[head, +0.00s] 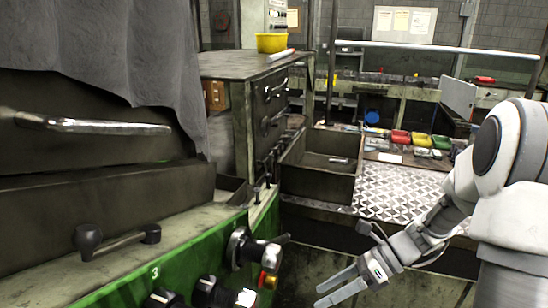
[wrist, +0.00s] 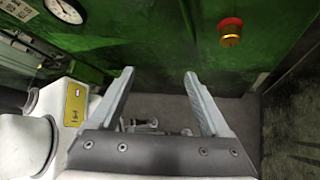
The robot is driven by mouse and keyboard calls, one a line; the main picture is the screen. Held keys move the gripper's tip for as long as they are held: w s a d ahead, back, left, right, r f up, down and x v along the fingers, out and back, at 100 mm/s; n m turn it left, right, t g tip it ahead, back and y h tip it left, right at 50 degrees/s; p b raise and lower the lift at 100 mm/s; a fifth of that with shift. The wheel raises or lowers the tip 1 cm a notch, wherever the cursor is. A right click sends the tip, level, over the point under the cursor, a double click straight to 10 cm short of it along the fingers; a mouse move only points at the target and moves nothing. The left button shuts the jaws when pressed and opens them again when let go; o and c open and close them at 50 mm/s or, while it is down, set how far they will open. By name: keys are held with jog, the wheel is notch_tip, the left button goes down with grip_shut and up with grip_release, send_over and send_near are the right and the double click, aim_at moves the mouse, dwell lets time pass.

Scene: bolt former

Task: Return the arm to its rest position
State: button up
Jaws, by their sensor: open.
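My gripper (head: 350,262) is at the lower middle of the head view, in front of the green machine (head: 188,256). Its two fingers are spread apart with nothing between them. In the wrist view the open gripper (wrist: 160,85) points toward a dark green panel (wrist: 150,40), with a dark surface showing between the fingers. My white arm comes in from the right side of the head view and bends down to the gripper.
The machine's front has black knobs (head: 210,292) and a lever (head: 250,248) close to my gripper. A red button (wrist: 231,30) is on the green panel. An open metal bin (head: 316,184) and a patterned plate (head: 395,192) lie behind. Open floor shows below the gripper.

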jog(key=s+d+r+n+t+h, duration=0.1)
jog(key=s+r+n+t+h, duration=0.2)
jog(key=s+r+n+h, duration=0.2)
jog(key=s+d+r+n+t+h, duration=0.1)
jog(key=s+r+n+t+h, duration=0.3)
jog(key=r+n, duration=0.7)
jog(key=shift+s+d+r+n+h+p, duration=0.35)
jog(key=shift+s+n+h, duration=1.05)
jog(key=shift+n, duration=2.2)
jog(key=shift+s+f+y, duration=0.1)
jog(key=shift+s+y, duration=0.25)
jog(key=shift+y, duration=0.05)
